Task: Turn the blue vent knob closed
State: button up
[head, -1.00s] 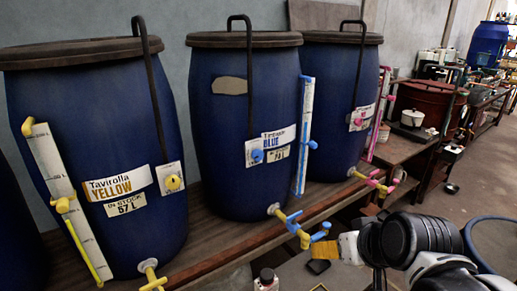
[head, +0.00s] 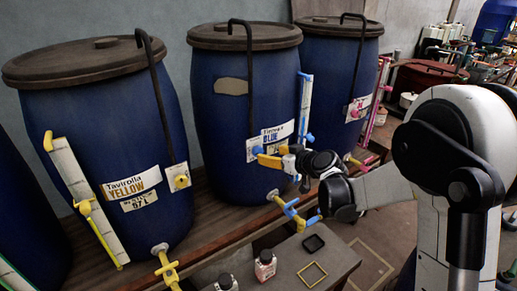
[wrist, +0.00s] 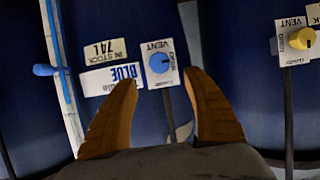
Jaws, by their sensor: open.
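The blue vent knob (wrist: 159,63) sits on a white plate marked VENT on the middle blue vat, beside a BLUE 74 L label. The wrist view shows it upside down. A light mark shows on the knob, but I cannot tell its setting for sure. In the head view the knob (head: 257,150) shows just at the fingertips. My gripper (head: 269,156) is open in front of the plate. In the wrist view the two orange-brown fingers of my gripper (wrist: 165,80) stand apart, either side of the knob's line, with no visible contact.
A yellow vent knob (wrist: 302,38) is on the neighbouring vat (head: 95,110). A blue-edged level gauge (head: 305,105) stands beside the knob plate. A blue tap (head: 291,210) juts out below my gripper. A black pipe (head: 250,80) rises above the plate.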

aim_at(260, 151)
jog(key=b+x, duration=0.1)
jog(key=x, duration=0.8)
jog(key=shift+w+a+f, duration=0.1)
jog(key=shift+w, duration=0.05)
jog(key=c, duration=1.2)
